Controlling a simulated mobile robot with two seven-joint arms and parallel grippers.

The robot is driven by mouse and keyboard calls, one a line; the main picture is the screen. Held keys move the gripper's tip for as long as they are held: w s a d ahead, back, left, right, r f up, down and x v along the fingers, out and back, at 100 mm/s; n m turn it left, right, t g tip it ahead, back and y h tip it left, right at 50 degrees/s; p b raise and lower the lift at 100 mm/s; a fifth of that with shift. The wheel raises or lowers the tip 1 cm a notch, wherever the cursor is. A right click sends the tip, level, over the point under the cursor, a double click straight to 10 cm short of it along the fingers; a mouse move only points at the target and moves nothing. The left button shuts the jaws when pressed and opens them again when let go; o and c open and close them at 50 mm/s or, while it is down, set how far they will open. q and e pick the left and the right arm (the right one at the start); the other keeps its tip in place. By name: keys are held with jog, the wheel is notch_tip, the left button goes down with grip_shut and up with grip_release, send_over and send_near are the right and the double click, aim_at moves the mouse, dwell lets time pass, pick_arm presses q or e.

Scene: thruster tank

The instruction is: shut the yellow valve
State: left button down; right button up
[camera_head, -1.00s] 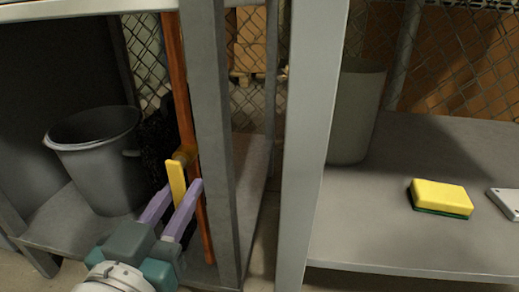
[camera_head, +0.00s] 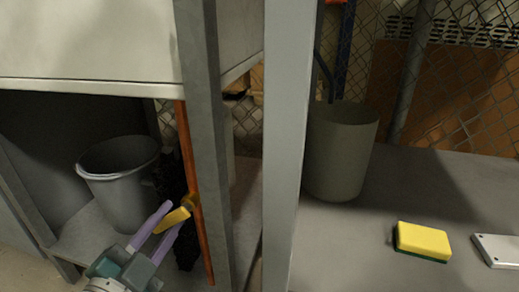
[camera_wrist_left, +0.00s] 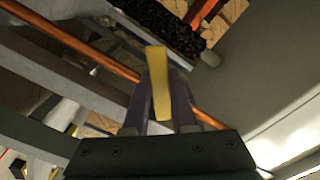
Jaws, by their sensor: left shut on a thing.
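The yellow valve handle (camera_head: 174,217) sits on a copper-coloured pipe (camera_head: 187,150) in the head view. The handle slants down and left from its pivot, at a clear angle across the pipe. My left gripper (camera_head: 172,215) has its purple fingers on either side of the handle and is shut on it. In the left wrist view the yellow handle (camera_wrist_left: 158,85) stands between the fingers of my left gripper (camera_wrist_left: 162,88), with the pipe (camera_wrist_left: 70,40) running diagonally behind. The fingers hide part of the handle's sides. My right gripper is in neither view.
A grey post (camera_head: 207,130) stands just right of the pipe, and a wider pale post (camera_head: 283,150) further right. A grey bucket (camera_head: 122,195) is left of the valve. A beige bin (camera_head: 338,155) and yellow sponge (camera_head: 423,239) are on the right shelf.

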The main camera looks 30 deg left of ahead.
pick_arm(q)
jog(key=m, duration=0.1)
jog(key=r+m+p, duration=0.1)
jog(key=m, duration=0.1)
jog(key=m+p, duration=0.1)
jog(key=shift+s+a+r, duration=0.1)
jog(key=shift+a+r, duration=0.25)
jog(key=shift+a, duration=0.05)
jog(key=shift+r+m+p, duration=0.25)
jog(key=shift+m+p, duration=0.05)
jog(key=shift+m, duration=0.65)
jog(key=shift+r+m+p, duration=0.25)
jog(key=shift+m+p, duration=0.05)
jog(key=shift+m, duration=0.65)
jog(key=c, duration=1)
grip_release()
jog(key=shift+a, duration=0.1)
jog(key=shift+s, duration=0.1)
jog(key=p+v, duration=0.2)
jog(key=v, duration=0.8)
